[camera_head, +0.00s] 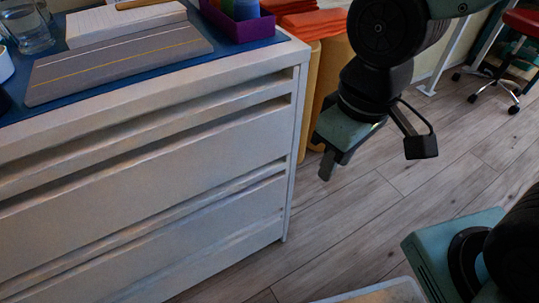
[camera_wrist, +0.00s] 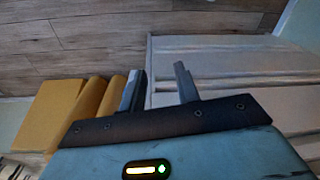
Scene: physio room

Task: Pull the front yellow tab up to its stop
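I cannot make out a yellow tab in either view.
A purple tray (camera_head: 240,24) with coloured items, a white block (camera_head: 125,22) and a glass (camera_head: 28,32) stand on the cabinet. Tan rolls (camera_head: 333,65) and folded orange cloths (camera_head: 318,22) are beside it. A red stool (camera_head: 522,22) is far right. The wood floor (camera_head: 400,195) is mostly clear.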

